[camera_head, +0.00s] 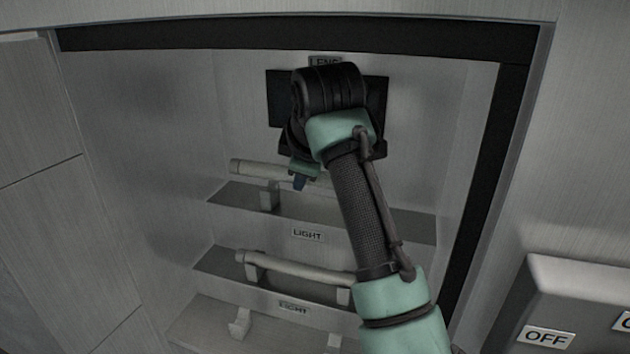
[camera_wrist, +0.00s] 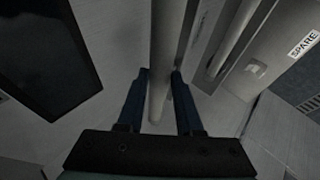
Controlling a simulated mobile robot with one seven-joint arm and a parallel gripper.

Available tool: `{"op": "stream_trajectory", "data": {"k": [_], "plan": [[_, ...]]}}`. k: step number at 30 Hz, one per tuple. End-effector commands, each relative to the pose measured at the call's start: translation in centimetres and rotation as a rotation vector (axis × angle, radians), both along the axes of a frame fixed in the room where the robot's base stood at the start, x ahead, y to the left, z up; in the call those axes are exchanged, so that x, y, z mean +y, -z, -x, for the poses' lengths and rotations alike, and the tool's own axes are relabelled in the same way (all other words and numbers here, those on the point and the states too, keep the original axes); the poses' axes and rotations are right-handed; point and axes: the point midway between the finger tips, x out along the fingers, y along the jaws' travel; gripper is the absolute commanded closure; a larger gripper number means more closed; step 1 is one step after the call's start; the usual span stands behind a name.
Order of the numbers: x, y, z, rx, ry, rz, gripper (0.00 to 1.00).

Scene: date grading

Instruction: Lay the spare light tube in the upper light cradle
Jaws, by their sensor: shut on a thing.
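A pale light tube (camera_head: 258,170) lies level across the upper shelf in the head view. My gripper (camera_head: 300,183) is shut on it, and its blue fingers stand on either side of the tube (camera_wrist: 160,60) in the wrist view. The upper light cradle (camera_head: 269,195) shows one bracket directly under the tube's left part. I cannot tell whether the tube touches it. The tube's right part and the other upper bracket are hidden behind my arm.
A second tube (camera_head: 295,268) lies in the lower light cradle. Empty brackets (camera_head: 240,322) stand at the bottom, by the SPARE label (camera_wrist: 303,44) in the wrist view. A dark panel (camera_head: 281,98) under a LENS label is behind my wrist. An OFF switch box (camera_head: 580,300) is at right.

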Motion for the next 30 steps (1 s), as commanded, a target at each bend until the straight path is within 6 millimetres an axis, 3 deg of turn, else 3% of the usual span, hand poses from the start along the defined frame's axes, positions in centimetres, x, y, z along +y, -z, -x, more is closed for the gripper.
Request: {"op": "stream_trajectory", "data": {"k": [13,17,30], "plan": [[-1.9,-0.3,-5.7,0.001,0.002,0.001,1.0],[-1.9,2.1,-5.7,0.003,0.001,0.0,1.0],[-2.0,6.4,-5.9,0.002,0.002,0.001,1.0]]}}
